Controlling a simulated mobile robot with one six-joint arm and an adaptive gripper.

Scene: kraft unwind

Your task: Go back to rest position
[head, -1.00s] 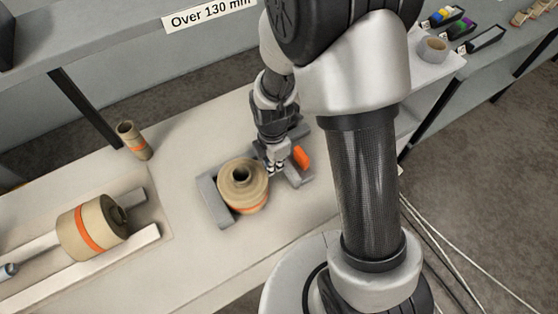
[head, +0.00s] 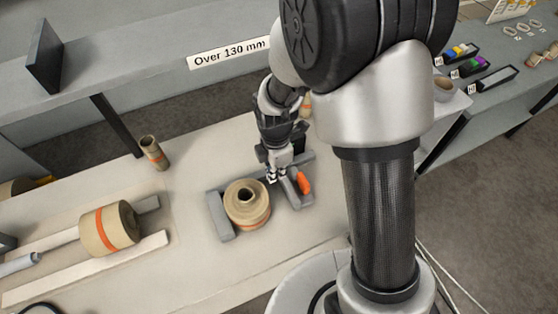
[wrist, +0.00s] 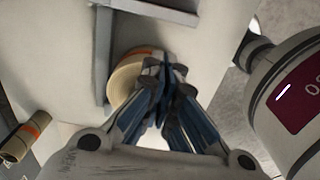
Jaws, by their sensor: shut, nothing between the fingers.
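My gripper (head: 273,177) is shut and empty. In the head view it hangs just behind and to the right of a kraft roll (head: 246,198) with an orange band, which stands with its core upward between grey brackets (head: 219,216). In the wrist view the shut fingers (wrist: 164,72) partly cover that roll (wrist: 128,82). I cannot tell exactly how far the fingertips are from it. An orange part (head: 304,183) sits on the right bracket, close to the gripper.
A small core tube (head: 154,152) stands at the back of the table. A grey shelf (head: 130,75) labelled "Over 130 mm" runs behind. Bench (head: 290,245) front is clear.

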